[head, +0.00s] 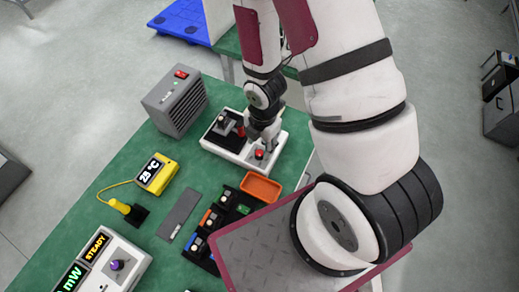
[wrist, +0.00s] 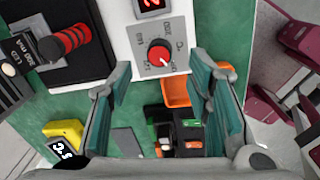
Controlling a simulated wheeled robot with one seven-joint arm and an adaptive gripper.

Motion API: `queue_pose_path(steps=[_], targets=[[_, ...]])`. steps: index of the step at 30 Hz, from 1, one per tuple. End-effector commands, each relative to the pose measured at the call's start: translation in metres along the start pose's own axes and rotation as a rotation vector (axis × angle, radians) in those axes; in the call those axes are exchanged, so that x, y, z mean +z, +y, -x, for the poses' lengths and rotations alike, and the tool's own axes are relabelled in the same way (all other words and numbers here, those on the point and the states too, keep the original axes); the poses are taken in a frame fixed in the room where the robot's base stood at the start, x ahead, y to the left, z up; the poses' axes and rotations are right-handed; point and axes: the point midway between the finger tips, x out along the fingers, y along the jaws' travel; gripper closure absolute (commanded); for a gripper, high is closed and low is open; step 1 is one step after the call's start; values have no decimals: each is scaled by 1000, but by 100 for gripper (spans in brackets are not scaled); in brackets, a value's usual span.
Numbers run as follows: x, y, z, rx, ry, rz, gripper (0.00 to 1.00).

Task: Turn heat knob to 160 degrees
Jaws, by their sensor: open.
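The heat knob (wrist: 158,52) is a round red knob with a white mark, on the white panel of a heater unit (head: 226,150). Its mark points to the lower right in the wrist view, and the dial print around it is too small to read surely. In the head view the red knob (head: 259,155) shows just below my gripper (head: 264,140). In the wrist view my gripper (wrist: 160,68) is open and empty, one finger to each side of the knob, apart from it. A red-digit display (wrist: 152,4) is cut off by the top edge.
An orange tray (head: 261,188), a black rack with colored modules (head: 222,215), a yellow thermometer (head: 157,174) and a grey vented box (head: 176,102) stand on the green table (head: 110,175).

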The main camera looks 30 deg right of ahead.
Motion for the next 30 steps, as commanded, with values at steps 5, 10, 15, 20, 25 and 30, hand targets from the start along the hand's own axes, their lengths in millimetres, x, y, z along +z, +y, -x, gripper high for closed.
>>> queue_pose_path(steps=[5,10,15,20,25,30], targets=[[-1,-1,-24,-3,0,0,55],[0,0,-40,-1,0,-1,55],[0,0,-47,1,0,0,55],[0,0,-49,2,0,0,55],[0,0,-48,2,0,0,59],[0,0,-48,1,0,0,98]])
